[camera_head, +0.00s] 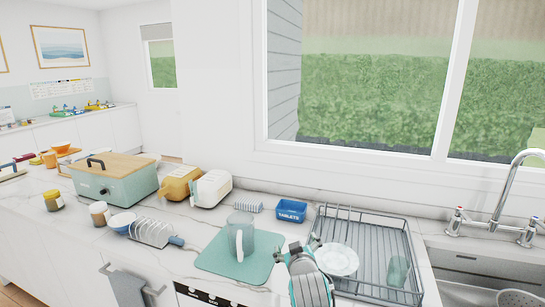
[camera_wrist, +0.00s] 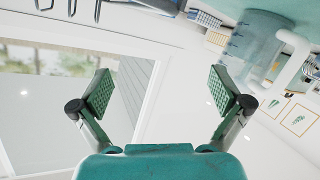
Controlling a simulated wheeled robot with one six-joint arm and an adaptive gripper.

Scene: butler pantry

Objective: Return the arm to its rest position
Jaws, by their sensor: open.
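My gripper (camera_head: 297,247) is at the front of the counter, between the green mat and the dish rack. In the wrist view my gripper (camera_wrist: 161,92) has its two padded fingers spread wide, with nothing between them. A clear jug with a white handle (camera_head: 241,238) stands on the green mat (camera_head: 214,260), left of my gripper. The jug also shows at the upper right of the wrist view (camera_wrist: 252,45), apart from the fingers.
The dish rack (camera_head: 385,228) holds a white plate (camera_head: 338,260) and a green glass (camera_head: 398,271), close to my gripper's right. A blue tablets box (camera_head: 291,211) stands behind. A toast rack (camera_head: 152,232), toasters and a bread bin (camera_head: 112,182) are left. The sink tap (camera_head: 510,195) is right.

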